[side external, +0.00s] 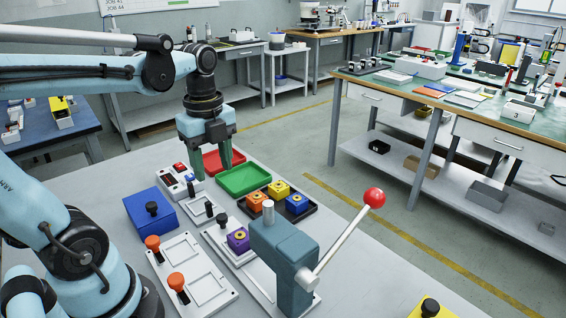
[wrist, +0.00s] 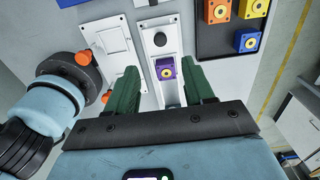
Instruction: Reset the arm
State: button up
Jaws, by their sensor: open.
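My gripper (side external: 212,168) hangs with its green fingers pointing down above the far part of the bench, near the red and green trays. Its fingers are apart and nothing shows between them. In the wrist view the gripper (wrist: 161,80) also shows open, with a purple block (wrist: 165,68) visible beyond and between the fingers. The side view shows that purple block (side external: 238,240) resting on a pale fixture plate, clear of my gripper. A teal press (side external: 285,255) with a red-knobbed lever (side external: 340,238) stands nearer the camera, its lever raised to the right.
A green tray (side external: 243,181) and a red tray (side external: 213,160) lie near my fingers. A black tray (side external: 305,213) holds yellow, orange and blue blocks. A blue box (side external: 150,212) and plates with orange knobs (side external: 178,282) stand left. The bench's front right is mostly clear.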

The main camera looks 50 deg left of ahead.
jog(key=w+d+f+n+t, duration=0.2)
jog(key=d+n+t, duration=0.5)
jog(key=n, duration=1.1)
jog(key=shift+w+d+f, duration=0.2)
jog(key=shift+w+d, duration=0.15)
jog(key=shift+w, duration=0.15)
